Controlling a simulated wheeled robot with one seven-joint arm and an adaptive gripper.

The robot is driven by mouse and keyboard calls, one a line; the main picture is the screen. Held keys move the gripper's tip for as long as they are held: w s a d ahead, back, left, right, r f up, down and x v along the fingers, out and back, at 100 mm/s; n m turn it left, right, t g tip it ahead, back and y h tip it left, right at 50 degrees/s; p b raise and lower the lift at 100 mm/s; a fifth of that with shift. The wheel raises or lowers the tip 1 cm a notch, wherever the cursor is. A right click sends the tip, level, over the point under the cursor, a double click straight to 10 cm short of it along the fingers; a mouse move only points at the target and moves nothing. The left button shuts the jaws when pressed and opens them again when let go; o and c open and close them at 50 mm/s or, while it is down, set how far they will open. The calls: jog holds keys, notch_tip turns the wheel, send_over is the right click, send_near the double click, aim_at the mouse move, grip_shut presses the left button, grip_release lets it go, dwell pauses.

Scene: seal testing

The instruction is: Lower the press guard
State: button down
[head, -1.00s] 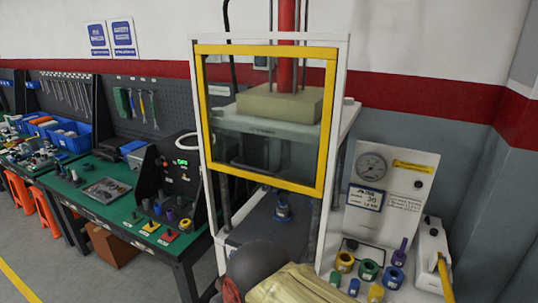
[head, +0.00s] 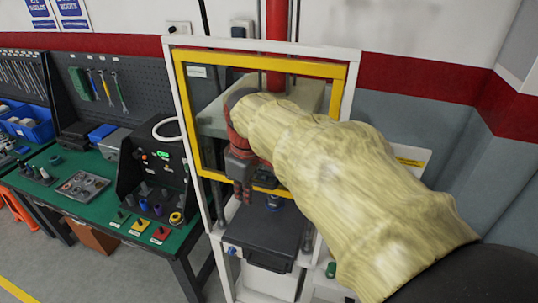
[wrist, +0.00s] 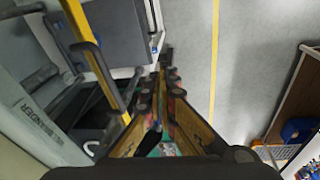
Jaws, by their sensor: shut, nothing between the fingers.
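The press guard is a clear panel in a yellow frame (head: 188,110) on the front of a white-framed press (head: 171,90). It stands raised, with an open gap below its lower edge. My arm covers much of its right and middle. My gripper (head: 243,192) points down in front of the guard's lower part, shut and empty. In the wrist view the shut fingers (wrist: 167,65) lie to the right of the guard's yellow bar (wrist: 104,68), with a dark handle-like piece (wrist: 88,50) on it. I cannot tell whether they touch.
Below the guard a dark grey block (head: 268,240) sits on the press base. A black control box (head: 155,165) stands on the green bench (head: 100,205) at left, with coloured pieces before it. In the wrist view, open grey floor (wrist: 240,60) lies right of the fingers.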

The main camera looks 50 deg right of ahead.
notch_tip(320, 180, up, 6)
jog(key=n+g+p, duration=0.1)
jog(key=p, duration=0.6)
send_over(273, 186)
jog(key=shift+y, duration=0.4)
notch_tip(273, 186, down, 10)
jog(key=shift+s+r+p, duration=0.15)
jog(key=shift+p, duration=0.8)
notch_tip(273, 186, down, 31)
jog(key=b, duration=1.8)
jog(key=shift+r, duration=0.15)
jog(key=shift+s+a+g, duration=0.1)
jog(key=shift+s+g, duration=0.05)
jog(key=shift+g, duration=0.15)
